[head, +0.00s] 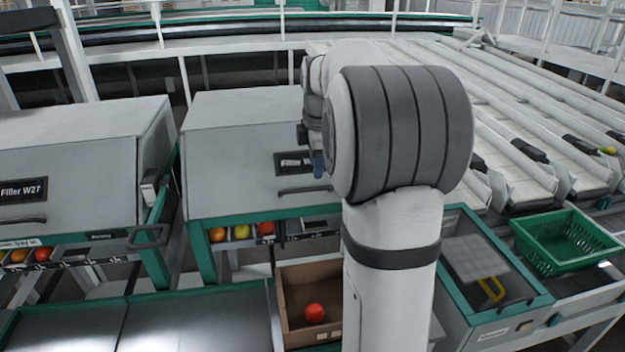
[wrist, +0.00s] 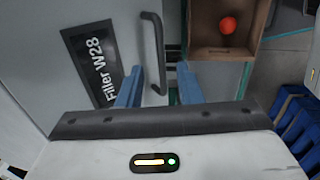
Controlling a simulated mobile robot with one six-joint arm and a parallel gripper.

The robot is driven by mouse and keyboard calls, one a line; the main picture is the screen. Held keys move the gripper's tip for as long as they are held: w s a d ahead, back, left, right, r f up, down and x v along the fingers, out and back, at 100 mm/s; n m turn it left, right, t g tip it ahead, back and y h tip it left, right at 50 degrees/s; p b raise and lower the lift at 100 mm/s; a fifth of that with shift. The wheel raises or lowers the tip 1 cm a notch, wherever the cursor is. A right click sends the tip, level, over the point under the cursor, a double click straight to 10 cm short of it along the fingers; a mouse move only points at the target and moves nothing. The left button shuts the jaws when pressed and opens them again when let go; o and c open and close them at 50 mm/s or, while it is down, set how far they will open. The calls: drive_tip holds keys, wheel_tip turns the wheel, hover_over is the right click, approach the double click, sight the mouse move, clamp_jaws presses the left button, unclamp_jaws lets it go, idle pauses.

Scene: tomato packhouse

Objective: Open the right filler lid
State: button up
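The right filler's grey sloping lid (head: 235,160) is closed in the head view. Its label plate reads Filler W28 in the wrist view (wrist: 92,68). The lid's dark bar handle (head: 303,190) sits low on the front; it also shows in the wrist view (wrist: 156,45). My gripper (wrist: 159,78) is open, its two blue fingers on either side of the handle's lower end in that picture. I cannot tell whether they touch it or how far above the lid they are. In the head view my arm hides most of my gripper; one blue finger shows.
The left filler, W27, has a closed lid (head: 70,165). A brown box (head: 290,299) with a red tomato (head: 315,313) stands below the right filler. Fruit trays show under both lids. A green crate (head: 560,258) and conveyor lanes (head: 545,110) lie right of my arm.

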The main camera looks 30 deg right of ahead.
sight(315, 188)
drive_tip(key=f, duration=0.4)
drive_tip(key=w+f, duration=0.1)
drive_tip(key=f, duration=0.1)
drive_tip(key=shift+d, duration=0.15)
drive_tip(key=shift+c, duration=0.3)
clamp_jaws()
